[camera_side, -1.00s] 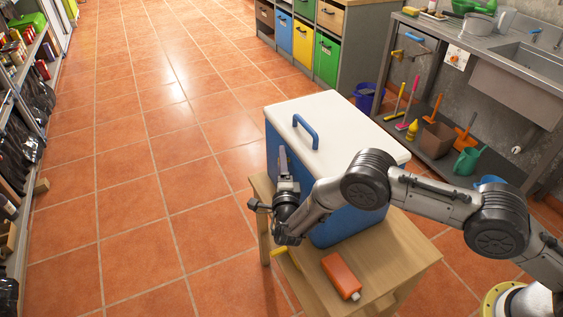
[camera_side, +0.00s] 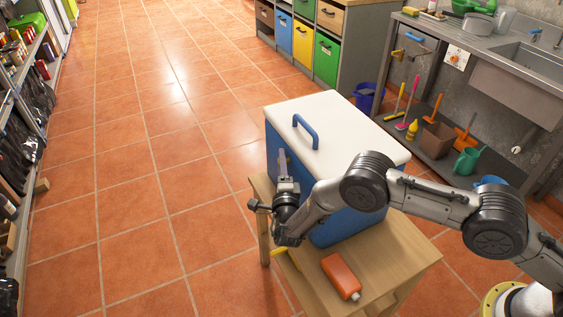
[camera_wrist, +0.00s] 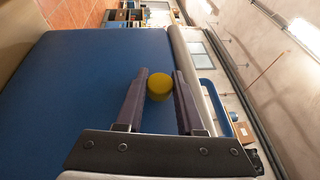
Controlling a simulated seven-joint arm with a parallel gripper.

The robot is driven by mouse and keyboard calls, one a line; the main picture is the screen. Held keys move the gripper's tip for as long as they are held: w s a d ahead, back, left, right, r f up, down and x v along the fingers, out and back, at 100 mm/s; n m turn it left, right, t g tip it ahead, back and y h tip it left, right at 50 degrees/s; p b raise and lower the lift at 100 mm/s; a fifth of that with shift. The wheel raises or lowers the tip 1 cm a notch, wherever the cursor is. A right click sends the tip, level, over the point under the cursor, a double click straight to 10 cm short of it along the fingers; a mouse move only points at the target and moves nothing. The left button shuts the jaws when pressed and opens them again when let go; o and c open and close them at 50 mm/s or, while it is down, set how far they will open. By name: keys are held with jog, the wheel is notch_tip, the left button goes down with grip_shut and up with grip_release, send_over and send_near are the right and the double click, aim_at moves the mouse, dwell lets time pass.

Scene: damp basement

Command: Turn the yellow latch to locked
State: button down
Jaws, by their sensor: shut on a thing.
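The yellow latch (camera_wrist: 159,86) shows in the wrist view as a round yellow knob on the blue face of the box (camera_wrist: 75,90). My gripper (camera_wrist: 160,88) has one finger on each side of the latch and is shut on it. In the side view my gripper (camera_side: 287,172) is at the left face of the blue box (camera_side: 345,228), below its white lid (camera_side: 350,130). The latch is mostly hidden there by my gripper. I cannot read a locked or unlocked mark.
The box stands on a small wooden table (camera_side: 400,262). An orange bottle (camera_side: 341,276) lies near its front edge, and a yellow thing (camera_side: 284,263) is partly hidden beside it. A blue handle (camera_side: 305,131) rises from the lid.

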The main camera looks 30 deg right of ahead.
jog(key=m+t+h, duration=0.2)
jog(key=t, duration=0.1)
jog(key=shift+f, duration=0.15)
jog(key=shift+m+t+h, duration=0.9)
jog(key=shift+m+h, duration=0.6)
jog(key=shift+h, duration=0.2)
jog(key=shift+m+h, duration=0.8)
jog(key=shift+h, duration=0.1)
jog(key=c, duration=0.5)
grip_release()
